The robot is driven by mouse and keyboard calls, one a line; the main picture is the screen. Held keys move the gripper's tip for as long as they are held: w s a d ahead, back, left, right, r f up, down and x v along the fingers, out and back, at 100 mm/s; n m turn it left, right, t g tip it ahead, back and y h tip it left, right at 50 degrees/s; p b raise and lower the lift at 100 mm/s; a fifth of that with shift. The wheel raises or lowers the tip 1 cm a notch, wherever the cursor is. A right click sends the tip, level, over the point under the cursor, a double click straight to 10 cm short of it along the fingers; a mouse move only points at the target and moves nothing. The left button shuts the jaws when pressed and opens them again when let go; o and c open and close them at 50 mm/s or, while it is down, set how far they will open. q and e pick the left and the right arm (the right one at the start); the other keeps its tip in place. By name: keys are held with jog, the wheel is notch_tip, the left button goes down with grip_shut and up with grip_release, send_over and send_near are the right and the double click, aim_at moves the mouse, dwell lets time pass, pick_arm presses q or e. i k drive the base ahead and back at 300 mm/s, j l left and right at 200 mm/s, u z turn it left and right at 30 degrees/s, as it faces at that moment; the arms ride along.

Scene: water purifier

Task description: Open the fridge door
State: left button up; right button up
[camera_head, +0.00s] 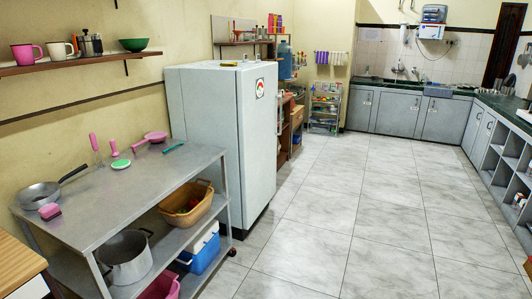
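The fridge (205,110) is a tall pale grey-white box against the left wall, just beyond the metal table. Its door (262,140) faces right into the room and looks shut. A round red and white sticker (260,88) is on the upper part of the door. I cannot make out a handle clearly. A few small items lie on top of the fridge. Neither of my grippers shows in the head view.
A metal table (110,205) with a pan (40,194) and utensils stands in front of the fridge, with a pot (125,256) and basket on its lower shelf. A wall shelf (80,62) hangs above. The tiled floor (350,215) right of the fridge is clear. Grey cabinets (398,113) line the back.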

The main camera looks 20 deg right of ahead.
aim_at(257, 85)
jog(key=i+l+z, duration=0.55)
jog(key=i, duration=0.3)
jog(key=i+z, duration=0.4)
jog(key=i, duration=1.6)
